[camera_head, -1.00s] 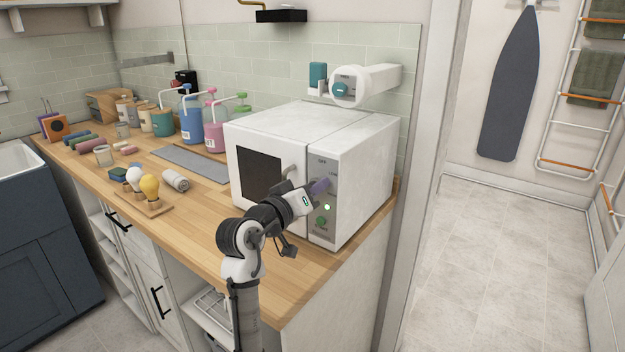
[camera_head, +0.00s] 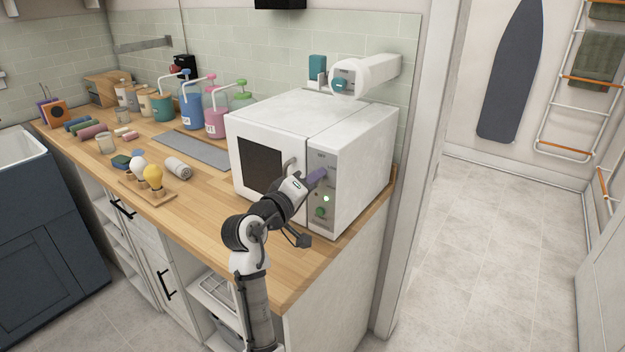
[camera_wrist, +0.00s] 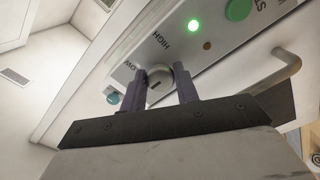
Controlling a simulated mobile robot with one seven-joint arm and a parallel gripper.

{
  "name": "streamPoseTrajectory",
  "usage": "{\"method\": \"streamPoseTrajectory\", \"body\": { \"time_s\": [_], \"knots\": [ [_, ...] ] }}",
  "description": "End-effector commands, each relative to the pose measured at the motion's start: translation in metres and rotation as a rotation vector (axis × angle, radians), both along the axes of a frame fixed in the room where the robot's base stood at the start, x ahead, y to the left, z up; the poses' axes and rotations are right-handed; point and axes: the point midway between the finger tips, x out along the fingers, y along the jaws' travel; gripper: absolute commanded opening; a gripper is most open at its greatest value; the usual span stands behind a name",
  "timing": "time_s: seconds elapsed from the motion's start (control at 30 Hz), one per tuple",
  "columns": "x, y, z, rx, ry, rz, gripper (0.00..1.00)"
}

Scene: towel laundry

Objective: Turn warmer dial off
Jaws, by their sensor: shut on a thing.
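The warmer (camera_head: 345,150) is a white box with a dark door window, standing at the right end of the counter. Its grey control panel shows a lit green light (camera_head: 326,198) and a green button (camera_head: 319,212). My gripper (camera_head: 323,174) reaches the upper part of this panel. In the wrist view my gripper (camera_wrist: 160,84) has its two purple fingers shut on the grey dial (camera_wrist: 158,83), one on each side. HIGH is readable beside the dial, and another label is partly hidden by a finger. The green light (camera_wrist: 194,26) is lit there too.
The door handle (camera_head: 289,169) is close to my gripper, left of the panel. A wooden stand with bulbs (camera_head: 150,192), a rolled towel (camera_head: 178,167) and pump bottles (camera_head: 191,115) stand on the counter. Floor (camera_head: 490,230) at right is clear.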

Motion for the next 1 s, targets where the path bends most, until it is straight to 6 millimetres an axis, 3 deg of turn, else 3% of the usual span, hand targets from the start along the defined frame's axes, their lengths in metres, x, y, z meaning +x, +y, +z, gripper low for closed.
{"method": "streamPoseTrajectory", "body": {
  "time_s": [0.3,0.33,0.47,0.8,1.0],
  "knots": [
    [0.000,0.000,0.000,-0.001,0.001,0.000,0.08],
    [0.000,0.000,0.000,-0.001,0.001,0.000,0.34],
    [0.000,0.000,0.000,-0.001,0.001,0.000,0.51],
    [-0.002,0.003,-0.001,0.000,0.000,0.001,0.51],
    [-0.026,0.020,-0.004,0.001,-0.003,0.003,0.51]
  ]
}}
